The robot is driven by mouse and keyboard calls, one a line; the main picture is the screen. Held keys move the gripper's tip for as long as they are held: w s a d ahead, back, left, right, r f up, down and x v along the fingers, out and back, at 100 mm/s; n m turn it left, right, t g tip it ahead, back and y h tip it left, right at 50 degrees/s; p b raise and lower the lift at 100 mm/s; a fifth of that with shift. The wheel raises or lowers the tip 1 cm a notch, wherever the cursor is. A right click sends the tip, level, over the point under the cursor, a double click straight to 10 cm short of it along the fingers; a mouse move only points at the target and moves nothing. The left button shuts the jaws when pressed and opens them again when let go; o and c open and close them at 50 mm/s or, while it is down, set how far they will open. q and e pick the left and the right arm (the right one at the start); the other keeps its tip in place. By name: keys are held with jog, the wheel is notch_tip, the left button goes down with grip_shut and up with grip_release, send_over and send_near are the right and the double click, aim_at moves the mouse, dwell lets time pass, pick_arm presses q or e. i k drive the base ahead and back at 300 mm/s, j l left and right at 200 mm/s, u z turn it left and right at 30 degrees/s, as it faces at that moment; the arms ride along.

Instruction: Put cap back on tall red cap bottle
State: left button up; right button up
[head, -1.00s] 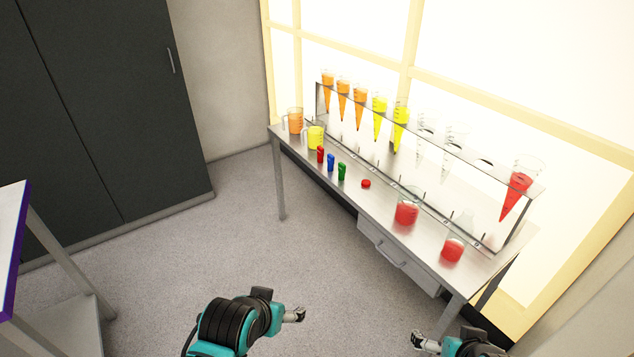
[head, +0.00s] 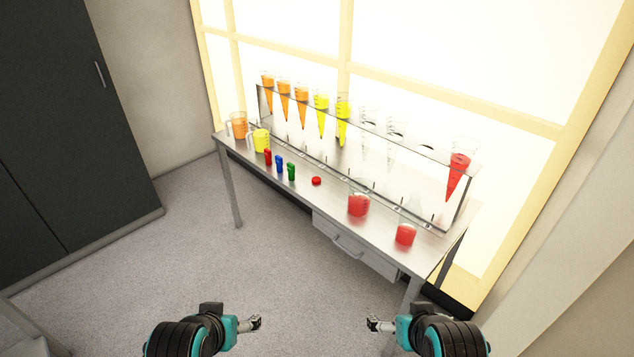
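A small round red cap (head: 316,181) lies flat on the metal table, apart from everything else. To its left stand a small red bottle or vial (head: 268,157), a blue one (head: 280,164) and a green one (head: 291,172). To its right stand a clear beaker with red liquid (head: 358,204) and a narrow-necked flask with red liquid (head: 405,234), with no cap seen on it. I cannot tell which is the tall red cap bottle. My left gripper (head: 254,323) and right gripper (head: 374,324) are over the floor in front of the table, away from it, holding nothing visible. Their finger opening is too small to judge.
The metal table (head: 335,210) has a drawer (head: 350,242) in front. A clear rack (head: 405,150) along its back holds several cones of orange, yellow, clear and red liquid. Orange (head: 238,125) and yellow (head: 261,141) jugs stand at the left end. The floor ahead is clear.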

aim_at(411, 213)
jog(key=i+j+z, duration=0.4)
jog(key=i, duration=0.45)
jog(key=i+j+z, duration=0.45)
jog(key=i+j, duration=0.3)
jog(key=i, duration=0.05)
